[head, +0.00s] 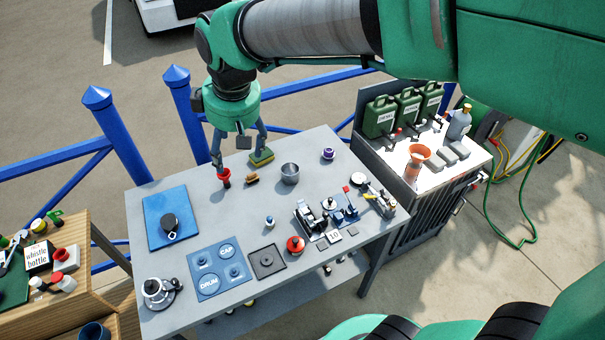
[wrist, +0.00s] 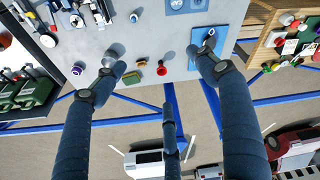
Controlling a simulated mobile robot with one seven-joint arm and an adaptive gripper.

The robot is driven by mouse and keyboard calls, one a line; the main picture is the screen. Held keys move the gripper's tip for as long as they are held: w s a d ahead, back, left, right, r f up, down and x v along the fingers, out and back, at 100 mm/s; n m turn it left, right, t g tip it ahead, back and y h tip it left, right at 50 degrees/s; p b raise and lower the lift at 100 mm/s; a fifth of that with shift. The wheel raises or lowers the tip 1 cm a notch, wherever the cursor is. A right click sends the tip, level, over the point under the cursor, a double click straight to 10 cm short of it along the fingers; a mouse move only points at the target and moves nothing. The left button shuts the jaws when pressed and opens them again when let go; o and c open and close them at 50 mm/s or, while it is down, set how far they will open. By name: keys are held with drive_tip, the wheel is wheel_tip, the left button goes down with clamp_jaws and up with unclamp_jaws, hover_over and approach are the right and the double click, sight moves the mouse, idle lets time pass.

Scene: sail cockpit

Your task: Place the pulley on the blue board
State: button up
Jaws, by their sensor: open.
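The plain blue board (head: 158,238) lies flat at the left of the grey table. A black rounded piece with a small ring, which looks like the pulley (head: 169,221), rests on this board, near its middle. In the wrist view the blue board (wrist: 223,34) is at the upper right, and one finger hides part of it and most of the black piece. My gripper (head: 240,160) is open and empty above the table's back edge, to the right of the board and apart from it. Its spread fingers also show in the wrist view (wrist: 157,62).
A red cup (head: 225,178), a brown piece (head: 252,179), a green-yellow sponge (head: 261,158) and a metal cup (head: 290,174) stand near my gripper. A labelled blue panel (head: 219,268) and a winch-like piece (head: 160,292) lie in front. Blue railings (head: 120,130) run behind the table.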

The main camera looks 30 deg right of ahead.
drive_tip(key=s+d+m+t, duration=0.1)
drive_tip(key=s+d+m, duration=0.2)
drive_tip(key=s, duration=0.7)
drive_tip(key=s+d+m+t, duration=0.1)
drive_tip(key=s+d+m, duration=0.3)
drive_tip(key=s, duration=0.6)
drive_tip(key=shift+d+r+h, duration=0.3)
drive_tip(key=shift+d, duration=0.9)
